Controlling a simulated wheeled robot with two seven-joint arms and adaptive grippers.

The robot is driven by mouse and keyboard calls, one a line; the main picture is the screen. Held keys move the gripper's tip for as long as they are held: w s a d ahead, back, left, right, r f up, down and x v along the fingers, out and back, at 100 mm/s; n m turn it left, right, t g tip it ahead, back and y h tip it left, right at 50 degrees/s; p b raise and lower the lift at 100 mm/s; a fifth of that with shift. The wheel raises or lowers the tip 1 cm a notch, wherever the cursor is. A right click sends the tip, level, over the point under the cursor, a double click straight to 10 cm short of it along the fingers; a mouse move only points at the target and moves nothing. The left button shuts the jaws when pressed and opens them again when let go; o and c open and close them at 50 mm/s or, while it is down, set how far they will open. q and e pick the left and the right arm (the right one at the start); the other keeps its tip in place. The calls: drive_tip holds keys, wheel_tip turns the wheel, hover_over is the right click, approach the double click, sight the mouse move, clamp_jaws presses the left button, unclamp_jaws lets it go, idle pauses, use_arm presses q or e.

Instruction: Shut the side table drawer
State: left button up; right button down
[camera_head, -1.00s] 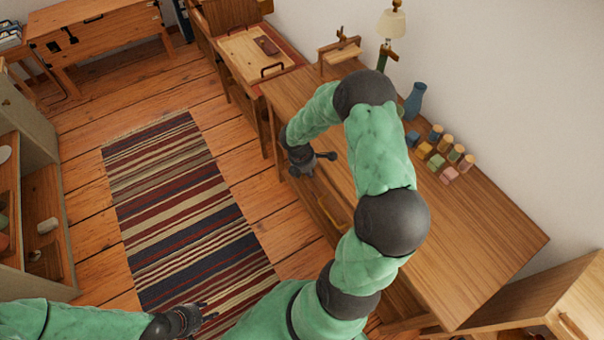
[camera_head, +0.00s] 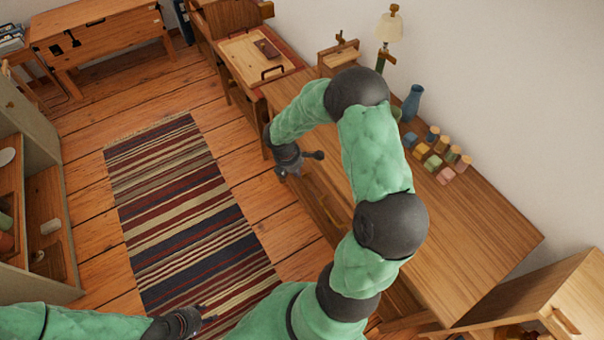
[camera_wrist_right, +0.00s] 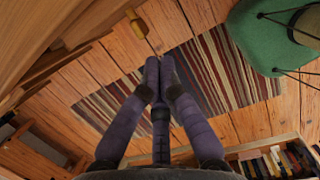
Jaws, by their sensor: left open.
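The long wooden side table (camera_head: 490,235) runs along the right wall. A drawer front with a yellowish handle (camera_head: 331,208) shows on its near side, partly behind my right arm. I cannot tell how far out the drawer stands. A yellow handle (camera_wrist_right: 137,24) also shows in the right wrist view, beyond the fingertips and a little left. My right gripper (camera_head: 308,158) is beside the table's front edge, beyond the handle; its fingers (camera_wrist_right: 158,65) meet at the tips with nothing between them. My left gripper (camera_head: 202,316) is open and empty above the rug, away from the table.
Several coloured blocks (camera_head: 433,162), a blue vase (camera_head: 412,103) and a lamp (camera_head: 390,27) stand on the tabletop. A striped rug (camera_head: 185,215) covers the floor left of the table. A wooden cabinet (camera_head: 560,295) stands at the lower right and a shelf unit (camera_head: 40,180) at the left.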

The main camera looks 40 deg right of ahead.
drive_tip(key=p+v, duration=0.2)
drive_tip(key=v, duration=0.3)
drive_tip(key=w+a+f+g+h, duration=0.2)
drive_tip(key=w+a+f+h, duration=0.15)
drive_tip(key=w+h, duration=0.3)
drive_tip(key=b, duration=0.4)
approach(305, 164)
drive_tip(key=shift+y, duration=0.25)
drive_tip(key=shift+x, duration=2.7)
drive_tip(key=shift+d+r, duration=0.15)
drive_tip(key=shift+d, duration=0.05)
